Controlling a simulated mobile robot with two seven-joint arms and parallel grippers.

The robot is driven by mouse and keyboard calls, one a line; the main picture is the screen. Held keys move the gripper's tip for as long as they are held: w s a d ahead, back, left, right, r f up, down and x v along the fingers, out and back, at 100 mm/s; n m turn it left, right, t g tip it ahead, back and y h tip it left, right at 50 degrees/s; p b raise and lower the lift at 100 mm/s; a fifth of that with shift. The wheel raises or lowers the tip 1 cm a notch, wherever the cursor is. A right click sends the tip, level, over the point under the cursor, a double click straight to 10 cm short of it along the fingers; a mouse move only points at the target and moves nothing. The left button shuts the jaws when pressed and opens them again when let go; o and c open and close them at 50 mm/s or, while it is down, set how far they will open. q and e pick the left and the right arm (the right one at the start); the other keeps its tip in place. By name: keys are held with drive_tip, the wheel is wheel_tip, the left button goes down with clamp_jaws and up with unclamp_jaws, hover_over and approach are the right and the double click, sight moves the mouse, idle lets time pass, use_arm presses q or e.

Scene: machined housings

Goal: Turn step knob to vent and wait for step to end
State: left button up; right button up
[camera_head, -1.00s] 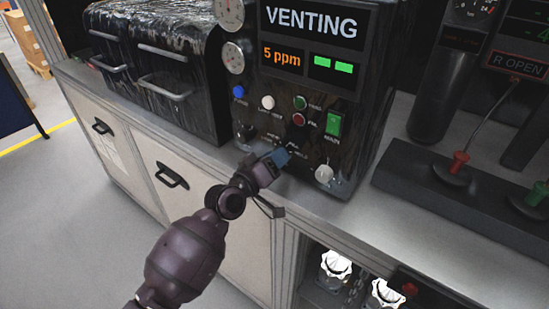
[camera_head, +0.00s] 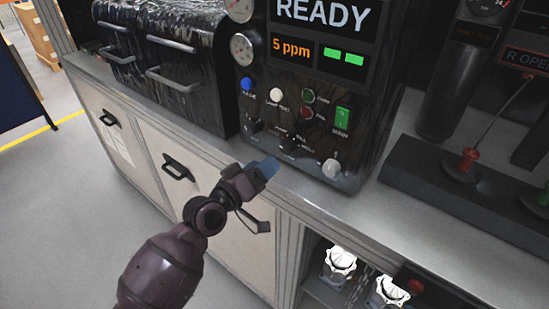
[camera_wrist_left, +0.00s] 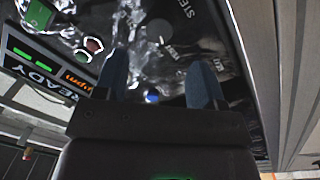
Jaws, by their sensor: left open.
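The black control unit (camera_head: 340,95) stands on the counter, and its screen (camera_head: 322,14) reads READY. A dark step knob (camera_head: 288,143) sits low on the panel among small labels; its pointer position is too small to tell. My left gripper (camera_head: 266,167), with blue fingertips, is open and empty, in front of and below the panel, apart from the knob. In the left wrist view, the two blue fingers (camera_wrist_left: 160,82) are spread before the glossy panel, and the READY screen (camera_wrist_left: 48,78) shows turned over at left. My right gripper is not in view.
Near the knob are another black knob (camera_head: 255,126), a white knob (camera_head: 331,168), a green switch (camera_head: 342,119) and a blue button (camera_head: 246,84). Black drawers (camera_head: 185,75) stand at left.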

use_arm(q)
drive_tip(key=shift+v, duration=1.9)
drive_tip(key=s+a+f+m+y, duration=0.35)
drive_tip(key=a+f+y, duration=0.45)
drive_tip(key=a+f, duration=0.35)
drive_tip(key=s+a+f+g+y, duration=0.1)
drive_tip(key=s+a+f, duration=0.2)
drive_tip(key=s+f, duration=0.1)
drive_tip(key=s+a+f+n+y, duration=0.1)
drive_tip(key=s+a+f, duration=0.2)
drive_tip(key=s, duration=0.4)
drive_tip(key=s+a+f+n+g+y, duration=0.1)
drive_tip(key=s+a+f+y, duration=0.1)
drive_tip(key=s, duration=0.4)
wheel_tip(320, 180, down, 3)
drive_tip(key=shift+a+r+g, duration=0.2)
drive_tip(key=shift+a+g, duration=0.1)
drive_tip(key=shift+a, duration=0.2)
drive_tip(key=shift+c, duration=0.3)
